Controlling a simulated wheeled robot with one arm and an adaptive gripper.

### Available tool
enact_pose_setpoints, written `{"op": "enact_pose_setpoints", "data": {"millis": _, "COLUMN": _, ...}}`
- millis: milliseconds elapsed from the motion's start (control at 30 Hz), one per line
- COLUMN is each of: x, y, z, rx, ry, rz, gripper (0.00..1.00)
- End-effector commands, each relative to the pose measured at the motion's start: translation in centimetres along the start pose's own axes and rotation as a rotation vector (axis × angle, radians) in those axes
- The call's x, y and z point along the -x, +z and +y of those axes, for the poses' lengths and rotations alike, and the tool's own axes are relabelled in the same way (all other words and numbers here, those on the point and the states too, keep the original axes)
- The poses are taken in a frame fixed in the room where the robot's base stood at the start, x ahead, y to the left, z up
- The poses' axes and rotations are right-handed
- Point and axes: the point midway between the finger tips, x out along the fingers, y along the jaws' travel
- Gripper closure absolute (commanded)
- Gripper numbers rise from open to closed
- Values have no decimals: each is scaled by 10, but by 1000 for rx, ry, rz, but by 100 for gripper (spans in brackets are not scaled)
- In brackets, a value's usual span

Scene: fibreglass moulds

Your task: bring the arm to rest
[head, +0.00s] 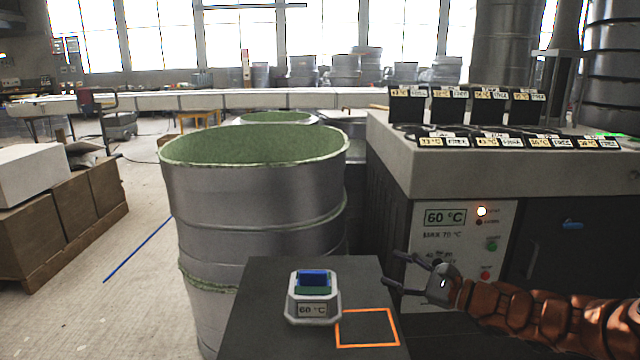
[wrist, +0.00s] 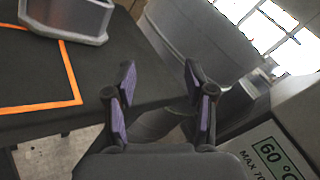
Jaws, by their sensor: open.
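My gripper (head: 398,272) is at the right of the head view, beside the right edge of a small dark table (head: 255,290). Its fingers point left and stand apart with nothing between them. In the wrist view the two fingers with purple pads (wrist: 160,100) are spread and empty. My orange-brown arm reaches in from the right edge. A light grey holder (head: 313,308) labelled 60 °C stands on the table with a blue and green block (head: 312,280) in it. The holder's lower part also shows at the top left of the wrist view (wrist: 70,18).
An orange square outline (head: 367,328) on the table is empty. A large metal drum (head: 255,205) stands behind the table. A grey cabinet (head: 400,165) with a 60 °C panel (head: 460,240) and several labelled dark plates is close behind my gripper. Cardboard boxes (head: 75,220) stand at left.

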Motion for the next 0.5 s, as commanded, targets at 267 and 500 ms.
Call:
{"op": "enact_pose_setpoints", "data": {"millis": 267, "x": -27, "y": 146, "z": 78, "rx": 298, "ry": 418, "rz": -93, "gripper": 46}}
{"op": "enact_pose_setpoints", "data": {"millis": 500, "x": 1, "y": 218, "z": 147, "rx": 533, "ry": 771, "rz": -120, "gripper": 46}}
